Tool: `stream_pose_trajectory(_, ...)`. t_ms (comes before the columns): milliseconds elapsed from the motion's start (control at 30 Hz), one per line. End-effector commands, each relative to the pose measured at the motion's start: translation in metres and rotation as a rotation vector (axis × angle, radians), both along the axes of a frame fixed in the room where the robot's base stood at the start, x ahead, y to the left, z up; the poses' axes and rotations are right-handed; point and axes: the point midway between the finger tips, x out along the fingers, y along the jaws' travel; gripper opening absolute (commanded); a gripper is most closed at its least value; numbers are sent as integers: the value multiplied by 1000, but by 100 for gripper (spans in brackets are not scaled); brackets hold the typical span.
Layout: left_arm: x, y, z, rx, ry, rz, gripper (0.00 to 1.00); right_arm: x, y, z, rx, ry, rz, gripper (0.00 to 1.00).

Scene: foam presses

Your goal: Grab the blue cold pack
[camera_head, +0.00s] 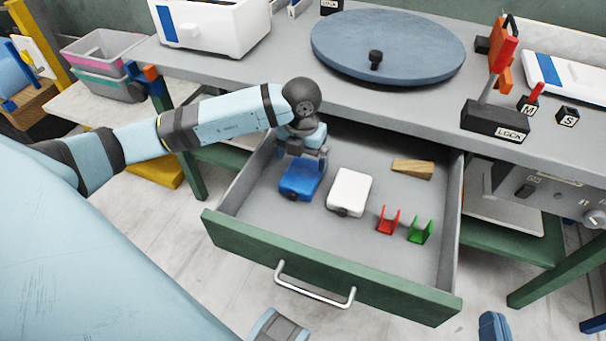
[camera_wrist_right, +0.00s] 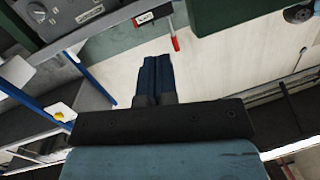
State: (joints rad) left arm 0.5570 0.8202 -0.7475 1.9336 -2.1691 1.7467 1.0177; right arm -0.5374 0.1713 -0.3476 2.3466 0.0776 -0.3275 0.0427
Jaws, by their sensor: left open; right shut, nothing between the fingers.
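The blue cold pack (camera_head: 298,184) lies in the open drawer (camera_head: 330,258), towards its left side, with a small dark cap at its near end. My left gripper (camera_head: 305,158) is open and points down at the far end of the pack. Its fingertips are at or just above the pack, and I cannot tell whether they touch it. The gripper and wrist hide part of the pack's far end. My right gripper shows in the right wrist view (camera_wrist_right: 155,75), shut and empty, away from the drawer.
A white pack (camera_head: 349,191) lies right of the blue one. A red clip (camera_head: 388,220), a green clip (camera_head: 420,231) and a wooden wedge (camera_head: 412,169) are further right. The bench top (camera_head: 290,70) overhangs the drawer's back, and drawer walls surround the packs.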

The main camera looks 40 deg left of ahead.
Motion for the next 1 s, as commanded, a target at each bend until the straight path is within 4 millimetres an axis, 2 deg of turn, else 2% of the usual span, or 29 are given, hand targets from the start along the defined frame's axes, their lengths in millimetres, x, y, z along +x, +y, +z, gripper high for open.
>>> stream_pose_trajectory(267, -2, -2, -26, -2, 1, -1, 100, 1, 5, 7, 32, -50, 10, 0)
stream_pose_trajectory(400, -4, -5, -49, -3, 2, -2, 100, 2, 11, 27, 81, -134, 29, 0)
stream_pose_trajectory(500, -3, -4, -59, -2, 1, -1, 100, 1, 14, 34, 101, -161, 36, 0)
stream_pose_trajectory(800, -3, -4, -63, -2, 1, -1, 100, 1, 15, 40, 114, -178, 40, 0)
stream_pose_trajectory(833, -3, -4, -63, -2, 1, -1, 98, 1, 15, 40, 114, -178, 40, 0)
stream_pose_trajectory(1000, -3, -4, -63, -2, 0, -1, 59, 1, 15, 39, 113, -177, 40, 0)
